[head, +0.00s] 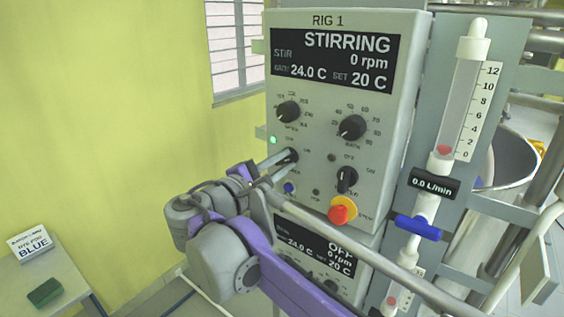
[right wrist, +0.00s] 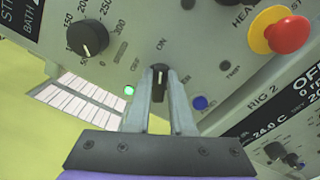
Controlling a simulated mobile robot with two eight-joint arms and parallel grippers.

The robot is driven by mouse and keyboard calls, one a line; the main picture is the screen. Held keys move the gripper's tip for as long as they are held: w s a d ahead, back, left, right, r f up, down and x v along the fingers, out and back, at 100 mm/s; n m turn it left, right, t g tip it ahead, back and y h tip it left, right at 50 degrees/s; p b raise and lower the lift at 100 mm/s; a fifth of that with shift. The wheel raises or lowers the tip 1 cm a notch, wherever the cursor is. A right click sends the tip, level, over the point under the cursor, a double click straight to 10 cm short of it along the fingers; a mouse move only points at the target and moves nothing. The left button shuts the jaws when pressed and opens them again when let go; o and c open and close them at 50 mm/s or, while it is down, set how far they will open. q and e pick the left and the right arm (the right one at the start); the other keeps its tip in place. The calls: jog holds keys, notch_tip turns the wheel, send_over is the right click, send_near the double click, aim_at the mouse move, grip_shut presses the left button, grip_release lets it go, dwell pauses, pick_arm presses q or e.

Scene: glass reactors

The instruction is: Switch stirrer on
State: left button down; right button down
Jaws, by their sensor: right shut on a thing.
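The control box of RIG 1 (head: 340,190) has a display (head: 333,58) reading "STIRRING", 0 rpm, 24.0 C and SET 20 C. Its small black stirrer switch (head: 292,155) is on the left of the panel; the right wrist view shows it too (right wrist: 158,72). My right gripper (head: 279,164) is shut on this switch, one finger on each side. In the right wrist view the switch's white mark points up toward "ON", with "OFF" to its left. A green lamp (head: 273,140) beside it is lit. My left gripper is not in view.
A speed dial (head: 288,111), a bath dial (head: 352,128), a heater switch (head: 347,178) and a red stop button (head: 339,215) share the panel. A second box showing "OFF" (head: 318,250) sits below. A flow meter (head: 462,95) stands right. A bench (head: 75,287) is lower left.

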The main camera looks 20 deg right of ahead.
jog(key=c, duration=0.8)
grip_release()
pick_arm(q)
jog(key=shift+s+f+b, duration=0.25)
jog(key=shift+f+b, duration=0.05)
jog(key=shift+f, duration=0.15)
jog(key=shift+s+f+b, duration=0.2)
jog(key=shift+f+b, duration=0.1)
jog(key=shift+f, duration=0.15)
pick_arm(e)
jog(key=v, duration=1)
jog(key=shift+s+a, duration=0.3)
